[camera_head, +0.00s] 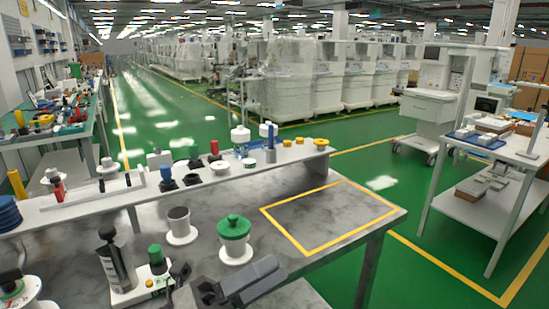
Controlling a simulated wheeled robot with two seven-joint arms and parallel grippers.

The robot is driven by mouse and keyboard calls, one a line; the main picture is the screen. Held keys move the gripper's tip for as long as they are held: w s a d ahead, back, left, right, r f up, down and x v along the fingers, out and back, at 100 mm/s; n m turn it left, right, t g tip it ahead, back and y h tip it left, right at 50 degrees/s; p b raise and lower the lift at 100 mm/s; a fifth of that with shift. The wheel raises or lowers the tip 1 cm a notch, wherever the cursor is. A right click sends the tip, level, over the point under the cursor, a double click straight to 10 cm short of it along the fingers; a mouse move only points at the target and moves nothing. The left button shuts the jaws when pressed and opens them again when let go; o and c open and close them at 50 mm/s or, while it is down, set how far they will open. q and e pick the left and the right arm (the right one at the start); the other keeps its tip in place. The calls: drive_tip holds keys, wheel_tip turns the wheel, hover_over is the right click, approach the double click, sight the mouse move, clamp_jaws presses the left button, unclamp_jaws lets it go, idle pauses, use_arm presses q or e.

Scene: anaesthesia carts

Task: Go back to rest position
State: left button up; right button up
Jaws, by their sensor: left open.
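My left gripper (268,276) is at the bottom centre, over the front part of the grey marbled workbench (330,180). My right gripper is not in view.
A grey cup on a white base (180,225), a dark cylinder (115,260) and a green-capped device (157,262) stand left of the gripper. The yellow-outlined area (330,215) is empty. A raised shelf holds several small parts. A white cart (490,205) stands right.

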use_arm(q)
drive_tip(key=w+a+f+n+t+y, duration=0.1)
drive_tip(key=a+f+n+t+y, duration=0.35)
drive_tip(key=f+n+y, duration=0.55)
drive_tip(key=a+f+n+t+y, duration=0.4)
drive_tip(key=f+n+t, duration=0.15)
drive_tip(key=n, duration=0.95)
drive_tip(key=s+a+f+n+g+y, duration=0.2)
drive_tip(key=s+f+n+g, duration=0.1)
drive_tip(key=f, duration=0.4)
drive_tip(key=s+a+f+n+g+y, duration=0.2)
drive_tip(key=s+f+n+g, duration=0.2)
drive_tip(key=s+f+n, duration=0.2)
wheel_tip(320, 180, down, 2)
drive_tip(key=shift+s+a+y, duration=0.3)
drive_tip(key=shift+s+a, duration=0.05)
drive_tip(key=shift+s, duration=0.35)
